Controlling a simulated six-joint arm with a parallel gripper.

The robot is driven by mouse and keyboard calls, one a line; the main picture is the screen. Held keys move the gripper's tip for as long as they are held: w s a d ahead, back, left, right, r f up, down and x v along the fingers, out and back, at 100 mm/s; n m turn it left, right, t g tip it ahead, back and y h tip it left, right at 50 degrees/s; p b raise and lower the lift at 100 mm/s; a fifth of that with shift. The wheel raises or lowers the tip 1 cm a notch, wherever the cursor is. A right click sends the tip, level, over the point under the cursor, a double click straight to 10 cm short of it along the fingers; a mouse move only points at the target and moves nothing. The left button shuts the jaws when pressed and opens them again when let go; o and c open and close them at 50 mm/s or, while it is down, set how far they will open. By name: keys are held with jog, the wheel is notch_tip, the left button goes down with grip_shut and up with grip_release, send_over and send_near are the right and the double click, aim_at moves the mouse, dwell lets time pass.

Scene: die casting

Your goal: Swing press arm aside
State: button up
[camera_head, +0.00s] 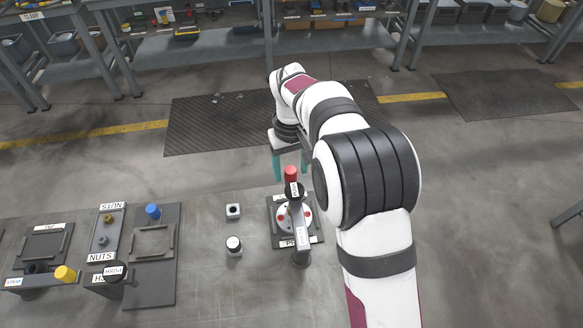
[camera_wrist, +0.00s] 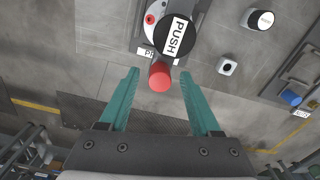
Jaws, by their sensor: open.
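The press arm (camera_head: 297,217) reaches over its press plate (camera_head: 274,213) from a dark post at the near side. Its free end carries a red knob (camera_head: 291,173) and a black round head marked PUSH (camera_wrist: 178,37). A white disc (camera_head: 285,214) with red spots lies under the arm, partly hidden by it. My gripper (camera_head: 290,168) is open with teal fingers, at the far side of the press. In the wrist view the red knob (camera_wrist: 160,77) shows between the fingertips, with gaps on both sides; whether it is at their depth is unclear.
Two small blocks with round tops (camera_head: 233,211) (camera_head: 234,246) stand left of the press. Farther left are a NUTS tray (camera_head: 107,231), a dark plate with a blue knob (camera_head: 152,211), and a station with a yellow knob (camera_head: 65,273). Shelves (camera_head: 220,48) line the back.

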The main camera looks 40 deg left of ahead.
jog(key=shift+f, duration=0.45)
grip_shut()
jog(key=shift+r, duration=0.1)
dwell(1.0)
